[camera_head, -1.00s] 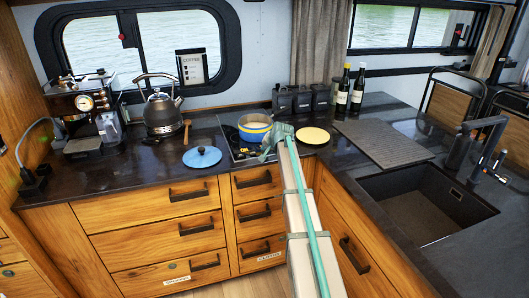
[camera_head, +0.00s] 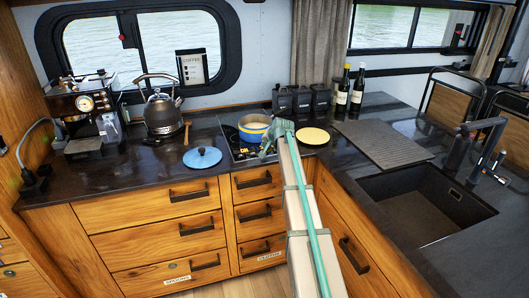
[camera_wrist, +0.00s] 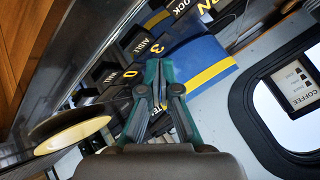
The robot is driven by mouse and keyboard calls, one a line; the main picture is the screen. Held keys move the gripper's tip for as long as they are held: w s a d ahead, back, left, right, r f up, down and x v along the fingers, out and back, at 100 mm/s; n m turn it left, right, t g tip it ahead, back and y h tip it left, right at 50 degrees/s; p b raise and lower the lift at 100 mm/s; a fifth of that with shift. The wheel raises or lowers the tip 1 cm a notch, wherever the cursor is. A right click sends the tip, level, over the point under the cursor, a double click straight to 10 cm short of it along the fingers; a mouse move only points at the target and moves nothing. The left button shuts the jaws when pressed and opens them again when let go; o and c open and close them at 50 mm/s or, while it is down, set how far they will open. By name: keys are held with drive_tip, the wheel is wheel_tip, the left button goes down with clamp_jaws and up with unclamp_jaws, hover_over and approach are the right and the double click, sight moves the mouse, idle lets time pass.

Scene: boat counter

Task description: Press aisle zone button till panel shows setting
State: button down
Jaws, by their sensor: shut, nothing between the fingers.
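The dark cooktop (camera_head: 228,139) is set in the counter in the head view, with a pot on it. Other lettering is cut off or hidden behind my fingers. My gripper (camera_head: 263,154) is over the cooktop's right front area, beside the pot. In the wrist view my gripper (camera_wrist: 163,93) is shut and empty, its teal fingertips in front of the panel. I cannot tell whether they touch a button.
The blue pot (camera_head: 254,133) with a yellow band stands close to my gripper; its side (camera_wrist: 205,62) fills the upper middle of the wrist view. A yellow plate (camera_head: 313,136) lies right of the gripper, a blue lid (camera_head: 202,157) left of the cooktop.

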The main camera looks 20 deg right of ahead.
drive_tip(key=shift+r+p, duration=0.85)
drive_tip(key=shift+r, duration=1.45)
drive_tip(key=shift+f, duration=0.1)
